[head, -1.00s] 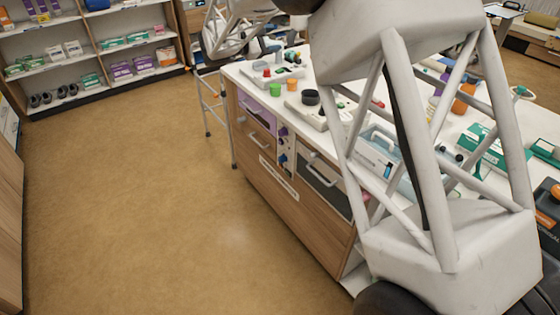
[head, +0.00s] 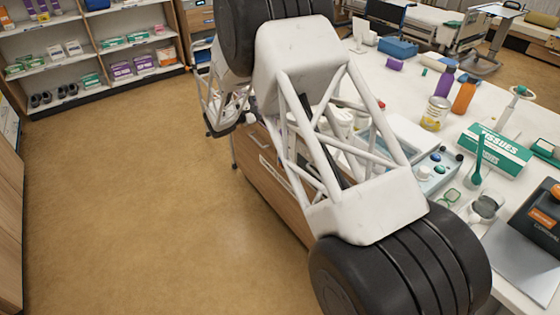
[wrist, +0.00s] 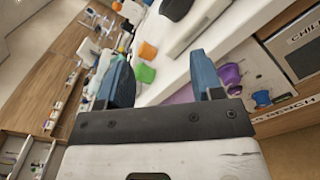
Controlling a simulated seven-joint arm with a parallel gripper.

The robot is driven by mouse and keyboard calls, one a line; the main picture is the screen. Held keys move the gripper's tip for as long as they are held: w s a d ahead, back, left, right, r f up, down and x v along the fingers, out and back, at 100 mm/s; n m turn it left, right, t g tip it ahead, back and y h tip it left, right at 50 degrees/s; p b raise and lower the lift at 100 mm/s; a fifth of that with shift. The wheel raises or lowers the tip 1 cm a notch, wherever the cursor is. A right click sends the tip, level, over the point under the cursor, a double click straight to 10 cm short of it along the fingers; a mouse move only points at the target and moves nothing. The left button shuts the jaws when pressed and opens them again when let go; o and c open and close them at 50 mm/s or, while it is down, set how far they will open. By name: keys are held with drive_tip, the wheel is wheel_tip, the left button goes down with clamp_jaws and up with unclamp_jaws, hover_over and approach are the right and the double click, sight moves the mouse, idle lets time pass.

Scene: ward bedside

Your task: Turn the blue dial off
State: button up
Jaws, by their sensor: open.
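A blue dial (wrist: 262,98) shows at the right of the wrist view, on a pale panel on the cabinet front. A purple dial (wrist: 232,74) sits beside it on the same panel. I cannot tell the blue dial's setting. My gripper (wrist: 158,62) is open and empty, its two blue fingers spread. The dials lie to the right of the right finger, apart from it. In the head view my arm hides the panel and its dials.
An orange cup (wrist: 147,51) and a green cup (wrist: 145,74) stand on the counter near the fingers. A dark drawer front (wrist: 300,45) is at the right. In the head view, a box with knobs (head: 428,178) and a tissue box (head: 494,150) crowd the counter; the floor (head: 130,200) at left is clear.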

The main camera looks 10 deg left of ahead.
approach(279, 160)
drive_tip(key=x, duration=0.2)
drive_tip(key=shift+w+d+r, duration=0.15)
drive_tip(key=shift+d, duration=0.15)
drive_tip(key=shift+d, duration=0.1)
drive_tip(key=shift+x, duration=3.8)
drive_tip(key=c, duration=0.9)
